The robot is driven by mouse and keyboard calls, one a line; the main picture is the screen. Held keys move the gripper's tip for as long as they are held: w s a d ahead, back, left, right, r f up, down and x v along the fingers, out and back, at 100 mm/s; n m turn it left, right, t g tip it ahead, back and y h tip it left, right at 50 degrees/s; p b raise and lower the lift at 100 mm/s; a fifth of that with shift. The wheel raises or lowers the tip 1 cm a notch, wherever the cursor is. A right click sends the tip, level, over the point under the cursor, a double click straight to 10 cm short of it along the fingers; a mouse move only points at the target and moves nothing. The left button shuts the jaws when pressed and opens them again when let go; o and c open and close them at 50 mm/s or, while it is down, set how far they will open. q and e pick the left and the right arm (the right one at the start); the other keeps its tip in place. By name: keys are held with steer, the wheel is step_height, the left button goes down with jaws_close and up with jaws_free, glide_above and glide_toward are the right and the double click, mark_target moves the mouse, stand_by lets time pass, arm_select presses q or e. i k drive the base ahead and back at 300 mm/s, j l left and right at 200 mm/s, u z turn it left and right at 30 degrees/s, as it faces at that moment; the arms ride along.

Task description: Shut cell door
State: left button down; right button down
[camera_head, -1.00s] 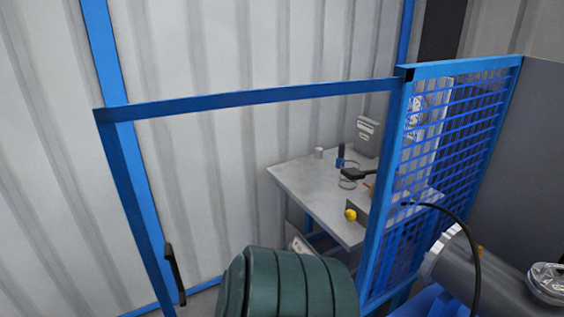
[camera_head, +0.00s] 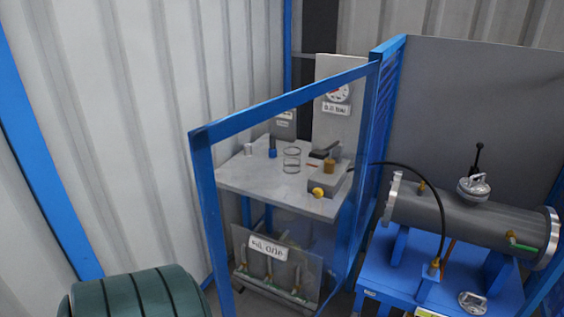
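The cell door (camera_head: 203,190) is a clear panel in a blue frame. It stands at an angle, with its far edge at the blue post of the cell fence (camera_head: 385,90) and its near edge free, toward the left. Its lower part runs out of the picture, and I see no handle on it now. I see the workbench through the panel. Neither of my grippers is in view.
Behind the door is a grey workbench (camera_head: 240,178) with small items. At right, a grey cylinder vessel (camera_head: 460,217) stands on a blue stand (camera_head: 400,272). A dark green ribbed drum-like object (camera_head: 135,295) is at lower left, near the door's free edge.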

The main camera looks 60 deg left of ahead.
mark_target(201, 140)
steer(key=k+j, duration=0.1)
steer(key=j, duration=0.25)
steer(key=k+j, duration=0.15)
steer(key=j, duration=0.25)
steer(key=k+j, duration=0.1)
steer(key=j, duration=0.25)
steer(key=k+j, duration=0.1)
steer(key=j, duration=0.85)
steer(key=i+j, duration=0.15)
steer(key=j, duration=0.45)
steer(key=z, duration=0.05)
